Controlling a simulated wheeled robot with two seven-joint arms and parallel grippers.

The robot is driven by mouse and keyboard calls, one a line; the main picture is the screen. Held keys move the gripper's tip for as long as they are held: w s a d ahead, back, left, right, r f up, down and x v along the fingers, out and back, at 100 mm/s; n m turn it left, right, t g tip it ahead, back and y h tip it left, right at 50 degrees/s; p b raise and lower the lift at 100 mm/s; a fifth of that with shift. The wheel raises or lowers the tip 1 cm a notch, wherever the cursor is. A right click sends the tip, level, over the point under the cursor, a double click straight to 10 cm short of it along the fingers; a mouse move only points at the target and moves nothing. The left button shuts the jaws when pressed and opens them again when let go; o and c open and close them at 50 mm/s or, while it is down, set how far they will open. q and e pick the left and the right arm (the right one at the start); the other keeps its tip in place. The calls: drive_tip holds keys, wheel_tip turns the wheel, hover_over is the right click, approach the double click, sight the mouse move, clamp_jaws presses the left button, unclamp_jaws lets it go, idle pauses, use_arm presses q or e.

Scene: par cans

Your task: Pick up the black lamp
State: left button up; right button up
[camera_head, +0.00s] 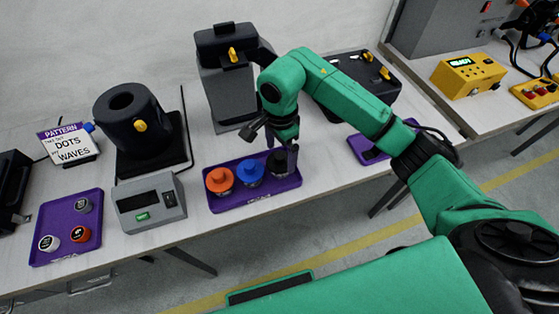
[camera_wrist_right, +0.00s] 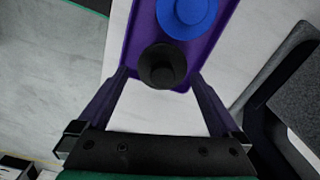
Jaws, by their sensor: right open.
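The black lamp (camera_head: 278,163) sits at the right end of a purple tray (camera_head: 230,202), in a row with a blue lamp (camera_head: 250,171) and an orange lamp (camera_head: 219,181). My right gripper (camera_head: 282,152) is open above the tray's right end. In the right wrist view the black lamp (camera_wrist_right: 161,66) lies between and just beyond the open fingers of the right gripper (camera_wrist_right: 160,82), with the blue lamp (camera_wrist_right: 188,14) farther out. I cannot tell whether the fingers touch the lamp. My left gripper is not in view.
A grey device (camera_head: 149,202) with a display stands left of the tray. A purple tray (camera_head: 68,228) with small round pieces lies at the far left. A tall grey machine (camera_head: 227,90) and a black case (camera_head: 357,80) stand behind. A yellow box (camera_head: 468,75) is at the right.

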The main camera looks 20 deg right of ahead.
sight(279, 165)
drive_tip(key=f+p, duration=0.2)
drive_tip(key=f, duration=0.3)
drive_tip(key=shift+a+f, duration=0.15)
drive_tip(key=shift+a, duration=0.05)
drive_tip(key=shift+f, duration=0.35)
drive_tip(key=shift+w, duration=0.1)
drive_tip(key=c, duration=1.3)
wheel_tip(279, 165, up, 11)
drive_tip(key=shift+w+f+b, duration=0.1)
drive_tip(key=shift+f+b, duration=0.05)
drive_tip(key=shift+b, duration=1.05)
wheel_tip(279, 165, up, 10)
drive_tip(key=p, duration=0.1)
drive_tip(key=shift+f, duration=0.25)
